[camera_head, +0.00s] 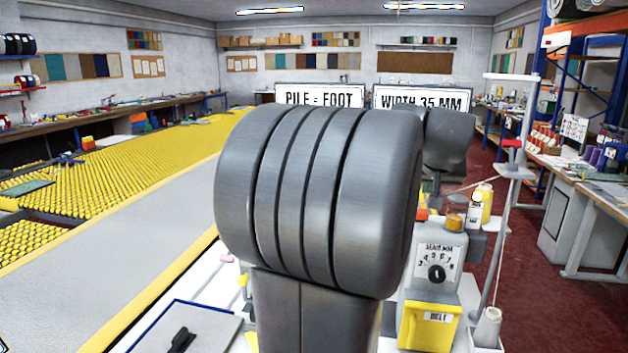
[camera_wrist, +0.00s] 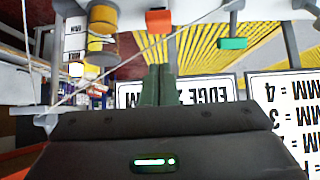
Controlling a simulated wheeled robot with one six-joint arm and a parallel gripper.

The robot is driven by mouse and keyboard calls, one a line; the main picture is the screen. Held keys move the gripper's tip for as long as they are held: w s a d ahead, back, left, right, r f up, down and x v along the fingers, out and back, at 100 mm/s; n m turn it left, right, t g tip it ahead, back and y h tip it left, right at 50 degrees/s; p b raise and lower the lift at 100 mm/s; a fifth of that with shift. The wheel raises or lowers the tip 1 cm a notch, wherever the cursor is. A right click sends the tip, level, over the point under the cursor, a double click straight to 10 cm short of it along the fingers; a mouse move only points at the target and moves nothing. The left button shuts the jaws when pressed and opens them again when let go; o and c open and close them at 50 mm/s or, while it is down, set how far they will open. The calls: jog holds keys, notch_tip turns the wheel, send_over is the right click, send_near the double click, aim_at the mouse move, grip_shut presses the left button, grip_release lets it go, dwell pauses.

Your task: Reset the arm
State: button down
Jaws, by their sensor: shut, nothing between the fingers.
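My gripper (camera_wrist: 159,70) shows in the wrist view, its two dark green fingers side by side and shut, with nothing between them. It points at free space in front of signs and machine parts and touches nothing that I can see. The wrist view appears upside down. In the head view my large grey arm link fills the middle and hides much of the machine behind it. My gripper's fingers cannot be made out there.
A dial panel (camera_head: 436,265) and yellow box (camera_head: 428,325) stand right of my arm. A PILE-FOOT sign (camera_head: 319,94) and WIDTH sign (camera_head: 423,98) stand behind. An orange block (camera_wrist: 158,21) and green block (camera_wrist: 232,43) appear near my fingers.

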jog(key=v, duration=0.1)
jog(key=b+v, duration=0.1)
jog(key=v, duration=0.1)
jog(key=r+b+v, duration=0.1)
jog(key=v, duration=0.1)
jog(key=shift+w+d, duration=0.1)
jog(key=shift+w, duration=0.15)
dwell(0.4)
